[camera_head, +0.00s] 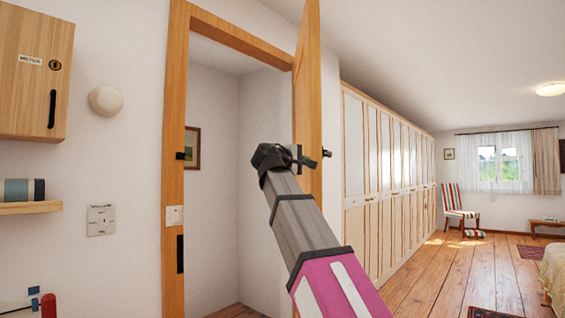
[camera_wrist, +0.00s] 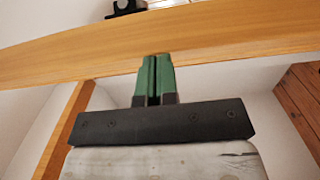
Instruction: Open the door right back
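The wooden door (camera_head: 308,80) stands open and is seen nearly edge-on at the right of the doorway. A dark handle (camera_head: 327,153) sticks out on its right side. My gripper (camera_head: 302,157) is at the door, at about handle height, beside the handle. In the wrist view the green fingertips (camera_wrist: 155,75) are pressed together with nothing visible between them. They meet or nearly meet the wooden door edge (camera_wrist: 220,38); contact is not certain. A dark fitting (camera_wrist: 125,7) shows beyond that edge. My gripper hides part of the door in the head view.
A long row of wardrobes (camera_head: 385,190) stands to the right behind the door. The wooden floor (camera_head: 460,270) is mostly clear; a bed (camera_head: 553,270) is at the far right.

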